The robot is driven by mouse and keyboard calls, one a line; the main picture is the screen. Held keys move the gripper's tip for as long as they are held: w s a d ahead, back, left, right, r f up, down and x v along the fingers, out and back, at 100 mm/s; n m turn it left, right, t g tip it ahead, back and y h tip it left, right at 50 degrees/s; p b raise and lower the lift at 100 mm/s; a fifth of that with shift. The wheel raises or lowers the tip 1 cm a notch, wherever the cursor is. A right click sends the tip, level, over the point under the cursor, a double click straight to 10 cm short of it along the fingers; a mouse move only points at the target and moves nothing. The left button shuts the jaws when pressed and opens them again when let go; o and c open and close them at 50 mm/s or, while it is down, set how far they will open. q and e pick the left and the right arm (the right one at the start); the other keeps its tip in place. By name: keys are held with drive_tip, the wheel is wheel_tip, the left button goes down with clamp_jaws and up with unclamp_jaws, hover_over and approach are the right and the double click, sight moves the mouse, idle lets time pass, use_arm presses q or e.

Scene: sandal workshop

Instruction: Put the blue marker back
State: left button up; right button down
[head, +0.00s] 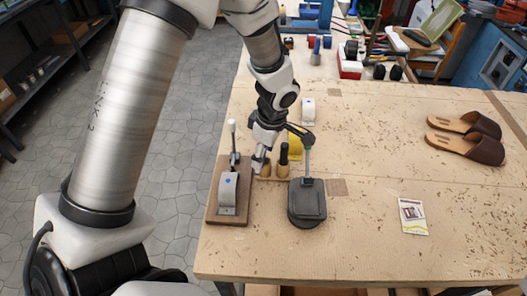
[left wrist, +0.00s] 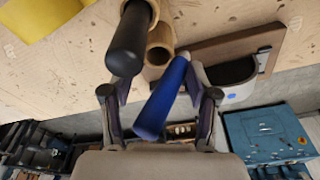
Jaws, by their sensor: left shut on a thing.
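My left gripper (head: 262,152) is low over the workbench, next to two short wooden holders (head: 265,171). In the left wrist view its two fingers (left wrist: 160,105) are closed around the blue marker (left wrist: 163,98), which is tilted. The marker's far end is close to the rim of the open wooden holder (left wrist: 161,42); I cannot tell whether it touches it. A black marker (left wrist: 128,42) stands in the neighbouring holder; it also shows upright in the head view (head: 283,153). The blue marker is hard to make out in the head view. My right gripper is not in view.
A lever device on a wooden board (head: 212,214) stands left of the holders, and a black device with a handle (head: 307,204) right of them. A yellow object (head: 296,145) is behind. Sandals (head: 466,138) and a card (head: 413,216) lie right. The bench's middle right is clear.

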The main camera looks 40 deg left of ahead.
use_arm(q)
drive_tip(key=shift+r, duration=0.1)
wheel_tip(320, 180, up, 12)
drive_tip(key=d+b, duration=0.1)
drive_tip(key=shift+w+d+f, duration=0.25)
drive_tip(key=shift+w+d, duration=0.05)
